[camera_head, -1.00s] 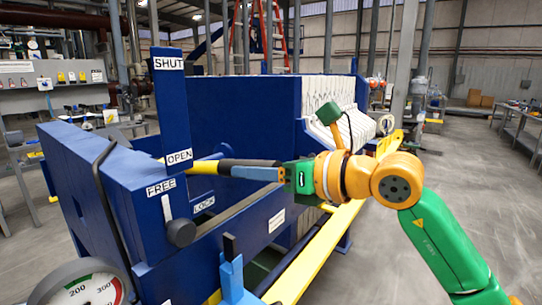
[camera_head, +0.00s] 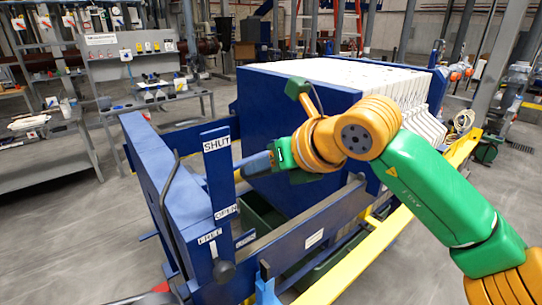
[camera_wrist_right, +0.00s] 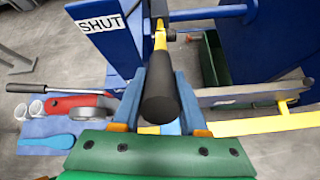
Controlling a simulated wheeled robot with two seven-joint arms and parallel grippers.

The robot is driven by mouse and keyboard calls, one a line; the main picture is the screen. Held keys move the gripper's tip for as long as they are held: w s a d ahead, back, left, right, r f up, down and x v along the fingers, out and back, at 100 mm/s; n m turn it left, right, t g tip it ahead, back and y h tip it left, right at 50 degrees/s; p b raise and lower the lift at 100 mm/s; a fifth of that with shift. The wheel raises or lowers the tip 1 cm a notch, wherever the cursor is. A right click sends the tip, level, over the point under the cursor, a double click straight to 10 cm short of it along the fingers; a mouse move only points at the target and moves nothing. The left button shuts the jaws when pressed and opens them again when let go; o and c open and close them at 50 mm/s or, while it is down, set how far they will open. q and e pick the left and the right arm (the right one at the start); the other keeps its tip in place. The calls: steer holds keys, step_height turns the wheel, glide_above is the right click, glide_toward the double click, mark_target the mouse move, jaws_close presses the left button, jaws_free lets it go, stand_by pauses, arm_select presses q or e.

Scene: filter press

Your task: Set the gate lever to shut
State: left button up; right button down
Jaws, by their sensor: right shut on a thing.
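The gate lever's black grip (camera_wrist_right: 160,98) lies between the blue fingers of my right gripper (camera_wrist_right: 158,92), with its yellow shaft (camera_wrist_right: 160,38) running on beyond. In the head view my right gripper (camera_head: 255,164) is beside the upright blue plate (camera_head: 219,172). It is at a height between the SHUT label (camera_head: 217,144) and the OPEN label (camera_head: 225,212), nearer SHUT. The plate and gripper hide most of the lever there. The SHUT label also shows in the wrist view (camera_wrist_right: 99,24). My left gripper is not in view.
A yellow rail (camera_head: 350,270) runs along the press, and the white plate stack (camera_head: 385,85) stands behind my right arm. Tools lie on a blue mat (camera_wrist_right: 36,150).

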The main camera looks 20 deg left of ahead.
steer(key=shift+w+r, duration=0.15)
steer(key=shift+r, duration=0.3)
steer(key=c, duration=0.8)
jaws_free()
steer(key=o, duration=0.4)
steer(key=shift+a, duration=0.1)
steer(key=shift+c, duration=0.2)
steer(key=shift+a+f, duration=0.1)
steer(key=shift+f, duration=0.1)
steer(key=shift+d+b, duration=0.25)
steer(key=shift+b, duration=0.15)
steer(key=b+v, duration=0.2)
steer(key=v, duration=0.4)
steer(key=shift+r+b, duration=0.15)
steer(key=shift+b, duration=0.25)
steer(key=shift+s+d+r, duration=0.1)
steer(key=shift+s+r, duration=0.1)
steer(key=shift+s, duration=0.05)
